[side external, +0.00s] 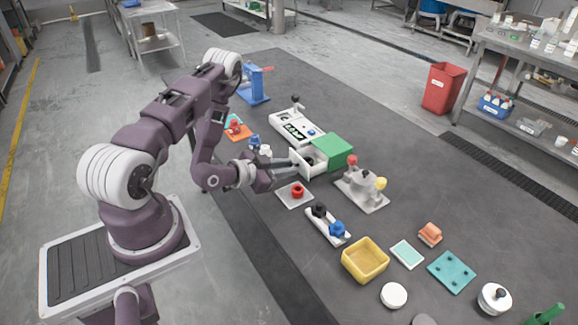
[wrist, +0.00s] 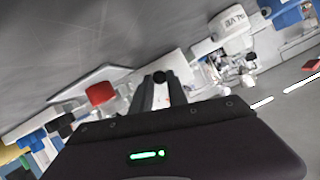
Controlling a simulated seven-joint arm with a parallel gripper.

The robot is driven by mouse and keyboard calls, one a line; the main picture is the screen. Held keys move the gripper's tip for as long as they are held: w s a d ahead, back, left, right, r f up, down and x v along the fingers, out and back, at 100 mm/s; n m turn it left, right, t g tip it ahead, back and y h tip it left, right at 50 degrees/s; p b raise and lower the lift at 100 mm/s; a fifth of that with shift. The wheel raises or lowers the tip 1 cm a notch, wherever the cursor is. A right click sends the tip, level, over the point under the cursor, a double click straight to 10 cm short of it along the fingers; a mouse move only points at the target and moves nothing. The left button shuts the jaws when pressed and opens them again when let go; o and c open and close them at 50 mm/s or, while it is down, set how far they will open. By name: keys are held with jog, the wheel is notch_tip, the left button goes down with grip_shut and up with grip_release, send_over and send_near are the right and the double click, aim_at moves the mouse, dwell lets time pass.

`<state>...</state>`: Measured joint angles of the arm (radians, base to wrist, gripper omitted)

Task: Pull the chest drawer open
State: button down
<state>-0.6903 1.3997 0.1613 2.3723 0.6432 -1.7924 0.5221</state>
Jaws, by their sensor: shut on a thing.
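The chest is a green block (side external: 332,147) near the middle of the table in the side external view. Its white drawer (side external: 312,170) stands partly out of the chest on the side facing my arm, with a dark inside showing. My gripper (side external: 296,161) reaches in level from the left, its fingertips at the drawer front. In the wrist view my fingers (wrist: 160,84) are shut on a small dark round knob (wrist: 159,76), which looks like the drawer's handle. The fingers partly hide the drawer front.
A white plate with a red knob (side external: 297,191) lies just in front of the drawer. A grey base with red and yellow knobs (side external: 362,190) stands right of it. A white panel (side external: 295,128) sits behind. A yellow bin (side external: 366,260) is nearer the camera.

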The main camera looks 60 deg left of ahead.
jog(key=c, duration=1.3)
grip_release()
jog(key=v, duration=0.6)
jog(key=shift+a+f, duration=0.1)
jog(key=shift+s+r, duration=0.35)
jog(key=shift+s, duration=0.2)
